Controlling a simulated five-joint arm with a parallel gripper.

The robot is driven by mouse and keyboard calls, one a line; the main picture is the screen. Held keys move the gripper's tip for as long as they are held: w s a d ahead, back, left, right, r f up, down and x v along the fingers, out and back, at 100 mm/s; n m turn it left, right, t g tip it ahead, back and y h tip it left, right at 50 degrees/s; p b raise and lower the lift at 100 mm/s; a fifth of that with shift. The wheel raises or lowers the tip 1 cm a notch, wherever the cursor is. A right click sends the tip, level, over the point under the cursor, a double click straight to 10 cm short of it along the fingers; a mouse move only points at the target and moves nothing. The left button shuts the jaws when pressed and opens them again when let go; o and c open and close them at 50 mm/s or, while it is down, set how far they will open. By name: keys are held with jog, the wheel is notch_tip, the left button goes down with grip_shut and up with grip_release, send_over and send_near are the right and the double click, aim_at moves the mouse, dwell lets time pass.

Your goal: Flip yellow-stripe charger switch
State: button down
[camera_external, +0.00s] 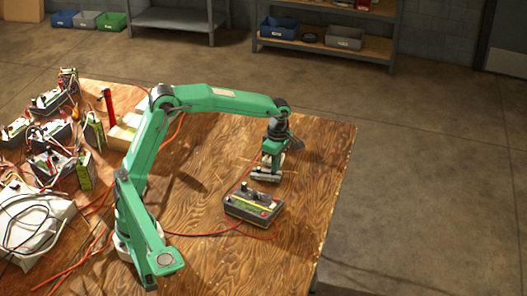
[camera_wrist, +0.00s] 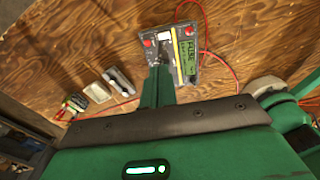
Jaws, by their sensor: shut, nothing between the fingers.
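A dark grey charger (camera_external: 253,207) with red knobs lies on the wooden table, just in front of my gripper in the external view. In the wrist view the charger (camera_wrist: 168,48) shows a thin yellow stripe, a green display, red knobs and a white patch near its top. My gripper (camera_wrist: 159,70) is shut and empty, and its tip overlaps the charger's lower left part there. It also shows in the external view (camera_external: 268,170), pointing down behind the charger. The tip hides part of the charger's face. I cannot tell whether it touches the charger or how the switch is set.
Several batteries (camera_external: 45,130) with tangled cables crowd the table's left side. A white bag-like thing (camera_external: 30,220) lies in front of them. Red wires run across the wood by the charger. A small grey device (camera_wrist: 118,80) lies left of the charger. The table's right part is clear.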

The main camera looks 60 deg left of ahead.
aim_at(273, 204)
jog(key=shift+f, duration=0.1)
jog(key=f, duration=1.3)
jog(key=shift+s+d+f, duration=0.2)
jog(key=shift+s+f, duration=0.1)
jog(key=shift+s, duration=0.1)
jog(key=shift+f, duration=0.15)
